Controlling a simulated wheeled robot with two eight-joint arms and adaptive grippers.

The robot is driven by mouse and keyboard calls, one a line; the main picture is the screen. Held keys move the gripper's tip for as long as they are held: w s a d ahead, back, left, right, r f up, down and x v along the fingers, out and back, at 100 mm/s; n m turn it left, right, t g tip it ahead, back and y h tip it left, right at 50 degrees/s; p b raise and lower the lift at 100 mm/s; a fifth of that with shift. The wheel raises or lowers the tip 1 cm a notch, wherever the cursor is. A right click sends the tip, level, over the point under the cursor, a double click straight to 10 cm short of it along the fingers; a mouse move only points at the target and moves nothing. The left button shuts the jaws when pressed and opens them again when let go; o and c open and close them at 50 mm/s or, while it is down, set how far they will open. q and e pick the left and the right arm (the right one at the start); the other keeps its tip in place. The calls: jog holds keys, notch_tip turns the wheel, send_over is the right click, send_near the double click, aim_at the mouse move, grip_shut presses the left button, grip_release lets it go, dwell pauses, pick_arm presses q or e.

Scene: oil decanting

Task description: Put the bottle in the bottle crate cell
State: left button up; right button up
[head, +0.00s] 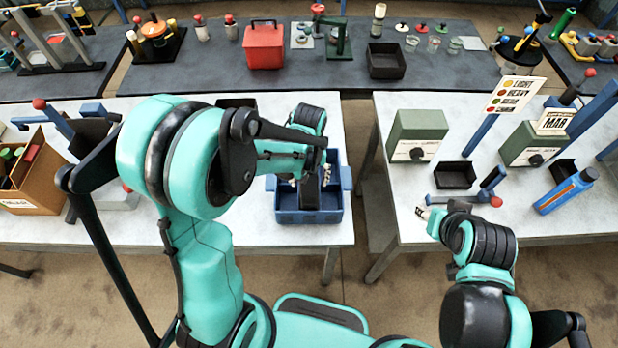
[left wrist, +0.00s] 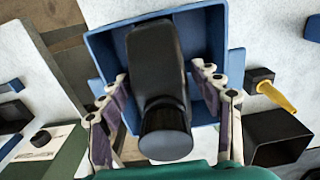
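A dark bottle (left wrist: 158,70) with a dark round cap is inside the blue crate (left wrist: 106,62) in the left wrist view. In the head view the dark bottle (head: 310,190) shows in the blue crate (head: 335,212) on the left table. My left gripper (head: 309,180) is over the crate. Its fingers (left wrist: 160,75) stand on both sides of the bottle, spread, with a narrow gap seen on each side. The bottle's base and any cell walls are hidden. My right gripper (head: 424,211) is at the right table's front left, its opening unclear.
A cardboard box (head: 28,175) with bottles stands at the far left. A gap separates the two tables.

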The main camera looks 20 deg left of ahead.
pick_arm(q)
notch_tip(320, 180, up, 12)
jog(key=shift+f+p, duration=0.1)
jog(key=shift+p, duration=1.05)
jog(key=s+a+r+m+t, duration=0.1)
jog(key=s+a+r+t, duration=0.1)
jog(key=s, duration=0.3)
jog(key=s+a+r+m+t, duration=0.2)
jog(key=s+r+t, duration=0.1)
jog(key=s+t, duration=0.2)
jog(key=shift+s+a+r, duration=0.15)
jog(key=shift+a+r, duration=0.2)
notch_tip(320, 180, down, 18)
jog(key=b, duration=1.8)
